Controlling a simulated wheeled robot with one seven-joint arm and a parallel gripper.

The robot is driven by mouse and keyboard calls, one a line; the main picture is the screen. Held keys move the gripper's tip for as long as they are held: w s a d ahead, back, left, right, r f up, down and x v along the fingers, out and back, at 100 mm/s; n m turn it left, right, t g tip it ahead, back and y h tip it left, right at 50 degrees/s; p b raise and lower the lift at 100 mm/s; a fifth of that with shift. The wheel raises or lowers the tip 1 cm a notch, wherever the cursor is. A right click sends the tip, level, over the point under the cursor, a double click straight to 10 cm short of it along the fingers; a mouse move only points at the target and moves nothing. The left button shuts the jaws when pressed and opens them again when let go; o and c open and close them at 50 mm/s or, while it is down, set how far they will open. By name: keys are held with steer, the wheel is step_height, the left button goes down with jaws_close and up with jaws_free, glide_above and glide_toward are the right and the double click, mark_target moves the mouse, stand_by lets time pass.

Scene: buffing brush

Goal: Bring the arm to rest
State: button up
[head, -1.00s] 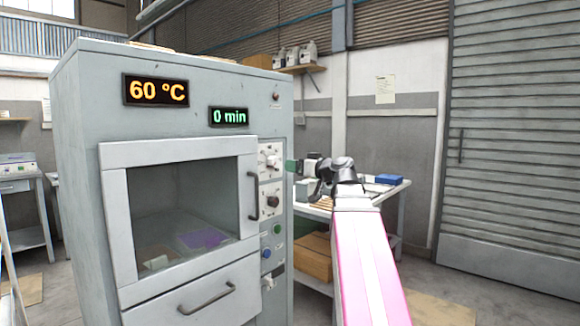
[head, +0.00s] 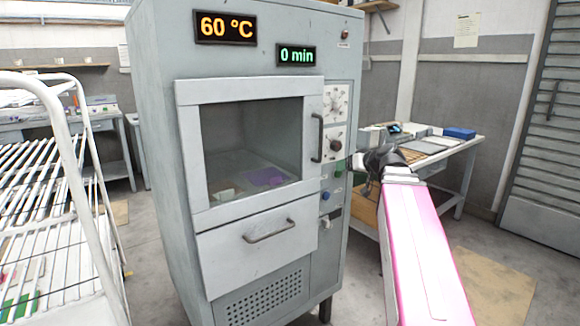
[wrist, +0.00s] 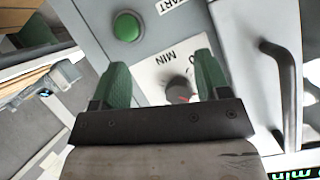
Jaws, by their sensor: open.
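My arm (head: 420,235), with a pink cover, reaches forward on the right side of the head view. My gripper (wrist: 160,82) shows in the wrist view with its two green fingers spread apart and nothing between them. Beyond the fingers is a dark knob (wrist: 179,88) on a plate marked MIN; I cannot tell how far off it is. In the head view the fingers are hard to make out beside the cabinet's right edge. The grey oven cabinet (head: 165,150) shows 60 °C and 0 min, and its window door (head: 192,165) is shut.
A green button (wrist: 127,26) and a door handle (wrist: 285,95) flank the knob in the wrist view. A white wire rack (head: 75,190) stands at the left. A table (head: 455,158) with a blue box (head: 459,133) stands behind my arm. Open floor lies at the lower right.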

steer(key=s+a+f+m+g+h, duration=0.1)
steer(key=s+f, duration=0.4)
steer(key=f, duration=0.8)
steer(key=s+f+m+g+h, duration=0.1)
steer(key=s+f+g+h, duration=0.3)
steer(key=f, duration=0.9)
steer(key=s+a+f+m+g+h, duration=0.1)
steer(key=s+f+g, duration=0.4)
steer(key=f, duration=0.8)
steer(key=shift+s+a+f+m+h, duration=0.25)
steer(key=shift+s+a+m+h, duration=0.1)
steer(key=shift+s+h, duration=0.45)
steer(key=shift+w, duration=0.1)
